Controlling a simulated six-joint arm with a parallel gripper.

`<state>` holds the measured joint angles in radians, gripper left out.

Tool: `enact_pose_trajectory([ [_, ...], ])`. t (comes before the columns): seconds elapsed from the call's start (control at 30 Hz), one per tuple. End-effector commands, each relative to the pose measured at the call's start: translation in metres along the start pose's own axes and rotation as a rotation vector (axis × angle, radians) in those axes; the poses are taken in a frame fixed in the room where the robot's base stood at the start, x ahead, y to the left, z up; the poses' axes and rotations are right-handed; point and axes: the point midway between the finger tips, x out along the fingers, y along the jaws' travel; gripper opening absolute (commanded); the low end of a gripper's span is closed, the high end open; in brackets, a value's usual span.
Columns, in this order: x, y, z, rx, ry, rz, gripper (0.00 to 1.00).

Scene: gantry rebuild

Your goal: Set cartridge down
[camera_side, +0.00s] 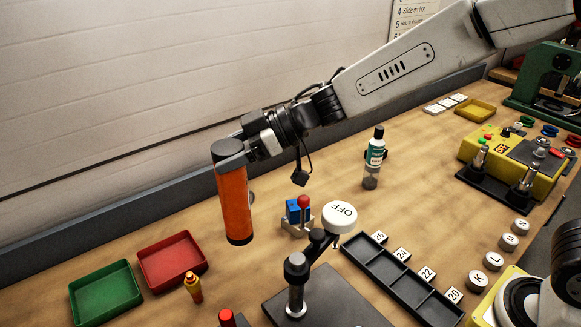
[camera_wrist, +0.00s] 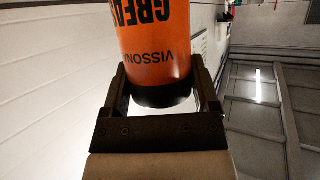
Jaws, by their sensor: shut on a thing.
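The cartridge (camera_side: 234,205) is an orange cylinder with dark ends. In the side view it hangs nearly upright, leaning slightly, at the left of the middle. My gripper (camera_side: 232,160) is shut on its upper end. The cartridge appears held above the wooden table; the exact gap under its lower end is hard to tell. In the wrist view the cartridge (camera_wrist: 155,40) shows black lettering, "GREAS" and "VISSON", upside down. There my gripper's two fingers (camera_wrist: 163,90) stand on either side of its dark end.
Red (camera_side: 172,262) and green (camera_side: 106,293) trays lie at the left, near a small yellow-orange fitting (camera_side: 193,287). A bottle (camera_side: 374,158) stands behind.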

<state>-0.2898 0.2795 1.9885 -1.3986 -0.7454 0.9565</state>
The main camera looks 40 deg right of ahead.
Motion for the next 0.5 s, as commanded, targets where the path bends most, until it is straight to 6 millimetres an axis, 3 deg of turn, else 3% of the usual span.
enact_pose_trajectory([
  [0.3,0.016,0.000,0.038,0.002,0.000,0.000,0.00],
  [0.5,0.020,0.000,0.047,0.000,0.002,0.000,0.00],
])
